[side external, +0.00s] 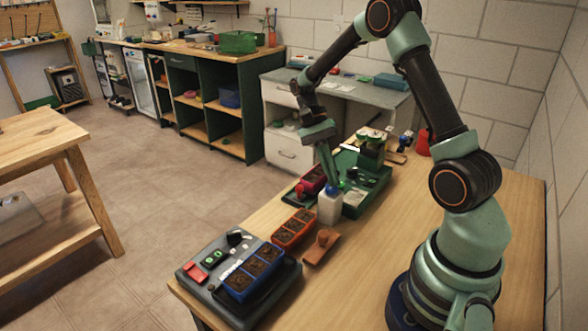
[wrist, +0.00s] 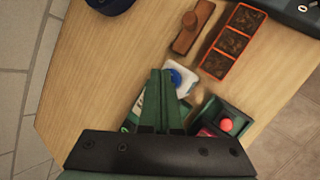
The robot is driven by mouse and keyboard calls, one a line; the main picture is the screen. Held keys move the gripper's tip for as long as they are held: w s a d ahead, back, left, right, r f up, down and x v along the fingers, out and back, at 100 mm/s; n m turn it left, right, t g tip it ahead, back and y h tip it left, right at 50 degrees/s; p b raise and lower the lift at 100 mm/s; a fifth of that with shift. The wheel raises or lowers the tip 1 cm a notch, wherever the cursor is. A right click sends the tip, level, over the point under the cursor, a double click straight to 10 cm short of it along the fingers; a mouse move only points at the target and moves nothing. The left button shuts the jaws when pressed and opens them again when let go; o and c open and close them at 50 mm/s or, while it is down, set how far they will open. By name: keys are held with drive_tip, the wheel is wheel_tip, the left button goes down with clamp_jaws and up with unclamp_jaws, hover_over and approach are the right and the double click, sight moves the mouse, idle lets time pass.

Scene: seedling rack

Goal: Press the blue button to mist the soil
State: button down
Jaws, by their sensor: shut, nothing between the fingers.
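The blue button (wrist: 175,77) sits on top of a white block-shaped dispenser (side external: 330,209) near the middle of the bench. In the side view its blue top (side external: 341,187) shows just beside my fingertips. My gripper (side external: 334,182) is shut and empty, pointing down at the dispenser's top. In the wrist view my fingertips (wrist: 161,72) lie over the dispenser's near part, beside the blue button and partly covering it. I cannot tell whether they touch it. An orange tray of dark soil (side external: 293,229) lies left of the dispenser; it also shows in the wrist view (wrist: 232,46).
A brown wooden tool (side external: 321,246) lies beside the orange tray. A blue soil tray (side external: 250,283) sits on a grey base at the front left. A red knob (wrist: 226,125) and a dark green tray (side external: 353,206) are close by the dispenser. The bench's right side is bare.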

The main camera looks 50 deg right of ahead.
drive_tip(key=shift+r, duration=0.45)
wheel_tip(320, 180, up, 6)
idle(0.7)
idle(0.5)
drive_tip(key=s+a+r+n+t+h, duration=0.2)
drive_tip(key=a+r+n+t, duration=0.5)
drive_tip(key=a+n+t, duration=0.5)
drive_tip(key=shift+a+r+n+h, duration=0.2)
drive_tip(key=shift+a+n+h, duration=0.2)
drive_tip(key=shift+n, duration=0.4)
